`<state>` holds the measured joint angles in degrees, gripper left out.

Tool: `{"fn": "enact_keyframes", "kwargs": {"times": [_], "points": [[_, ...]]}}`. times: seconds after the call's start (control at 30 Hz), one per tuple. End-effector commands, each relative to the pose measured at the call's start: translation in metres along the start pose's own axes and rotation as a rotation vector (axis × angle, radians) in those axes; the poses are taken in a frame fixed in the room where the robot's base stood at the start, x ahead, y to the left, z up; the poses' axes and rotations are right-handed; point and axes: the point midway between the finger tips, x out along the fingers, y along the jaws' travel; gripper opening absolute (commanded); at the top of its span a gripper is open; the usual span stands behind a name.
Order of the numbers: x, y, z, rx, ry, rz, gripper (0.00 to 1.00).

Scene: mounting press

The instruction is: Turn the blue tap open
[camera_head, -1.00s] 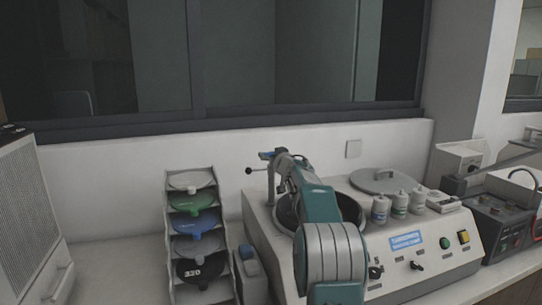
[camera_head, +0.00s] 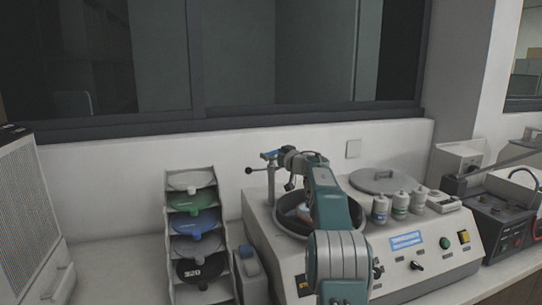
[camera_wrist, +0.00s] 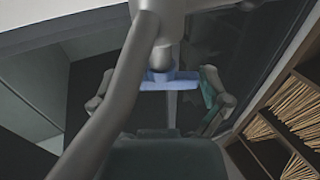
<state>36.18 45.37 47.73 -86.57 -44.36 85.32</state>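The blue tap (camera_head: 269,156) stands at the back left of the polishing machine, on a grey upright post with a black-knobbed lever to its left. In the wrist view its blue handle (camera_wrist: 160,78) shows ahead of my palm, below a grey pipe that curves down to the left. My gripper (camera_wrist: 155,88) is open, with one finger on each side of the handle. The left finger is apart from it; the right finger is close to its right end, and I cannot tell whether they touch. In the head view my gripper (camera_head: 290,168) is small and partly hidden, just right of the tap.
The machine's round bowl (camera_head: 348,229) lies below my arm. A rack of coloured discs (camera_head: 205,222) stands at left. A wall and window are behind.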

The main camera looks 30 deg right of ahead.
Motion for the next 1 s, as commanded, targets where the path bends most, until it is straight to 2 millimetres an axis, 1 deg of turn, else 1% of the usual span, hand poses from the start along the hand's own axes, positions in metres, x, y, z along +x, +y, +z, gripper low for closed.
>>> {"fn": "enact_keyframes", "kwargs": {"times": [0.33,0.47,0.67,1.0], "points": [[0.000,-0.001,0.002,0.001,-0.002,-0.001,1.00],[-0.007,0.000,0.001,0.001,-0.002,-0.001,1.00],[-0.032,0.000,0.001,0.002,-0.002,0.001,1.00],[-0.090,0.002,0.002,0.003,-0.002,0.002,1.00]]}}
